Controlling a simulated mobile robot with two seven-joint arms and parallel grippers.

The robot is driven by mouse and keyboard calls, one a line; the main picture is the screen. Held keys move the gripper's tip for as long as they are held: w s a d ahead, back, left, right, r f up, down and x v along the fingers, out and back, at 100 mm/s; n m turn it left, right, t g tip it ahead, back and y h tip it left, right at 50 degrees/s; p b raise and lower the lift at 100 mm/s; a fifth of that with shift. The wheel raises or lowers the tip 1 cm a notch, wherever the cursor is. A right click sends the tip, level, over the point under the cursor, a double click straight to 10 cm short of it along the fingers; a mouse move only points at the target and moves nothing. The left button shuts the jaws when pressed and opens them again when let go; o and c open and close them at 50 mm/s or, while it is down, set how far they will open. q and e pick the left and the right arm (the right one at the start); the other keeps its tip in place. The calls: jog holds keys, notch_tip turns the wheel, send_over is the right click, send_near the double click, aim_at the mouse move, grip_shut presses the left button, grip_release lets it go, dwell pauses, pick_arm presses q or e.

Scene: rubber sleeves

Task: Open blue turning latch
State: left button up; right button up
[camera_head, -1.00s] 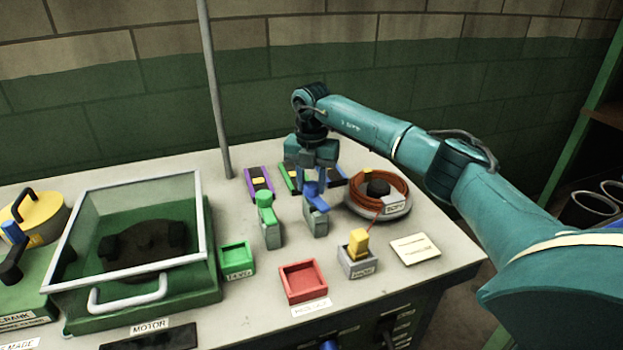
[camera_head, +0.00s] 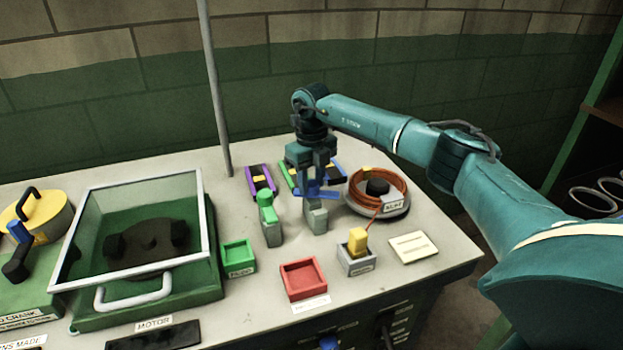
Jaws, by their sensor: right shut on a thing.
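The blue turning latch (camera_head: 318,194) sits on top of a small grey post (camera_head: 316,217) at the right of the bench. Its blue bar lies crosswise, pointing left and right in the view. My right gripper (camera_head: 314,181) comes down on it from above and is shut on it; the fingers hide part of the latch. My left gripper is not in view.
A green latch on a grey post (camera_head: 270,231) stands just left. A purple tray (camera_head: 261,179) lies behind it, and an orange cable coil (camera_head: 378,189) lies to the right. Green (camera_head: 237,257) and red (camera_head: 303,279) boxes and a yellow-topped block (camera_head: 357,244) stand in front.

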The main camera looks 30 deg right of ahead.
aim_at(311, 183)
jog(key=n, duration=0.5)
dwell(0.7)
jog(key=o, duration=1)
jog(key=shift+r, duration=0.6)
pick_arm(q)
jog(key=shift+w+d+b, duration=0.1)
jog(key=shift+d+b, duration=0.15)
jog(key=shift+b, duration=0.4)
pick_arm(e)
notch_tip(311, 183, up, 12)
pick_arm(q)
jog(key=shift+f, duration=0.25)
